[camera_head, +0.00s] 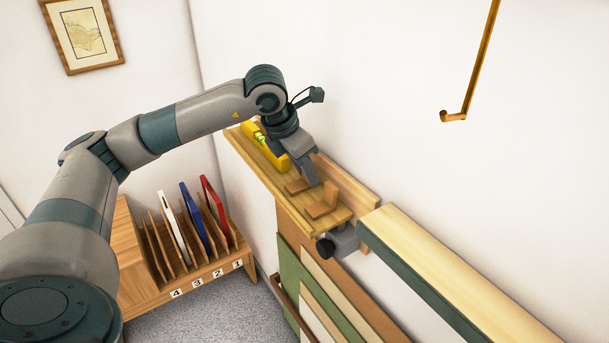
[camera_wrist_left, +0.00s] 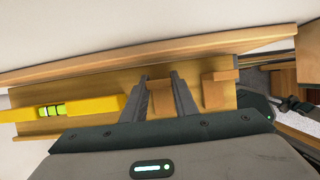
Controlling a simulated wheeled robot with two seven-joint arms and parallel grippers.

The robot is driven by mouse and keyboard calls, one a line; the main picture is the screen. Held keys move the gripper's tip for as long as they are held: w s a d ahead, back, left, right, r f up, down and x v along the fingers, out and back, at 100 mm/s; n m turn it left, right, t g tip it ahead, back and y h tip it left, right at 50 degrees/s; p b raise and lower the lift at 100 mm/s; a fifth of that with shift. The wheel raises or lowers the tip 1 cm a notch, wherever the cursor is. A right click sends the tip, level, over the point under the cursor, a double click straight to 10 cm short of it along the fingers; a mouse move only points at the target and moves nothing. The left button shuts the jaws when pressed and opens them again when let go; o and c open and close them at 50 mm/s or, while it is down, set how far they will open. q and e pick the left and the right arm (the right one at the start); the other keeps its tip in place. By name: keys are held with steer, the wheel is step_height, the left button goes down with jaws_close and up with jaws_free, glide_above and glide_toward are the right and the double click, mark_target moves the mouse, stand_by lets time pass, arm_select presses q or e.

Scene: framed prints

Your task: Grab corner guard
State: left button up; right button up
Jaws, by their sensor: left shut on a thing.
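Two small wooden corner guards sit on a wooden wall shelf (camera_head: 262,168). In the head view, one corner guard (camera_head: 297,186) is at my left gripper (camera_head: 311,179), partly hidden by its fingers. The other corner guard (camera_head: 325,201) stands apart, nearer the shelf's right end. In the left wrist view, my left gripper (camera_wrist_left: 160,77) is shut on the first corner guard (camera_wrist_left: 159,86), which shows between its two fingers. The second corner guard (camera_wrist_left: 217,91) stands just right of the fingers.
A yellow spirit level (camera_head: 265,147) lies on the shelf left of the gripper. A numbered rack (camera_head: 210,268) holds several frames below.

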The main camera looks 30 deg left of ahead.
arm_select(q)
steer(key=shift+r, duration=0.1)
arm_select(e)
steer(key=shift+f, duration=0.1)
